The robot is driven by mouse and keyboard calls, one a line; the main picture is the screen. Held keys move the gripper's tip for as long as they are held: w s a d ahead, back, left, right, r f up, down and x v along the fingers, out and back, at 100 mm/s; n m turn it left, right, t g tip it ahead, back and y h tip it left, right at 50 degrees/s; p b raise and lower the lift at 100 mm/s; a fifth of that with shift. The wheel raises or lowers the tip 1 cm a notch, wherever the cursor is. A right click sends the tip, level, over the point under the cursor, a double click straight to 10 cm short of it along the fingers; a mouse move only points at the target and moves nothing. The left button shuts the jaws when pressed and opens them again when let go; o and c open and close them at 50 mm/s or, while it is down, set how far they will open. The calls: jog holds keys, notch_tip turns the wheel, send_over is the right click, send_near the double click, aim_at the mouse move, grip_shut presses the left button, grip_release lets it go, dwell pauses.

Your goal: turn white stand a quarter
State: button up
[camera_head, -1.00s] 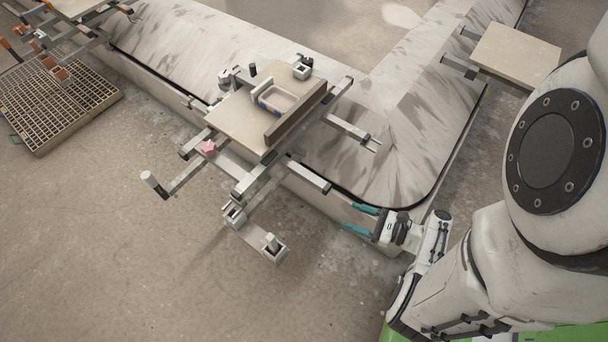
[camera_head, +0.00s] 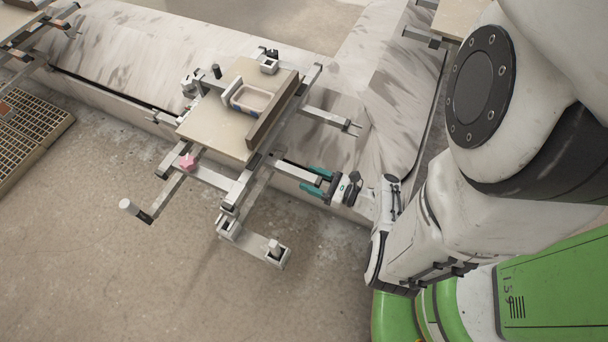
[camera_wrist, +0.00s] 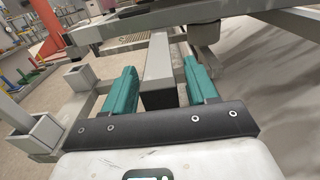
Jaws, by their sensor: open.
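The stand is a pale board (camera_head: 213,128) on a grey metal frame with several bars reaching outward. A small pale basin (camera_head: 252,100) with a blue mark lies on the board beside a brown rail (camera_head: 272,118). A pink knob (camera_head: 187,162) shows at the board's front left. My gripper (camera_head: 317,181), with teal fingers, is open at the end of one frame bar (camera_head: 286,169). In the wrist view the bar (camera_wrist: 159,62) lies between the fingers of my gripper (camera_wrist: 158,80). I cannot tell whether a finger touches it.
The grey-streaked carousel (camera_head: 150,60) passes under the stand. A floor grate (camera_head: 30,135) lies at left. Open floor (camera_head: 90,270) fills the lower left.

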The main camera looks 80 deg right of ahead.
jog(key=shift+x, duration=1.45)
grip_shut()
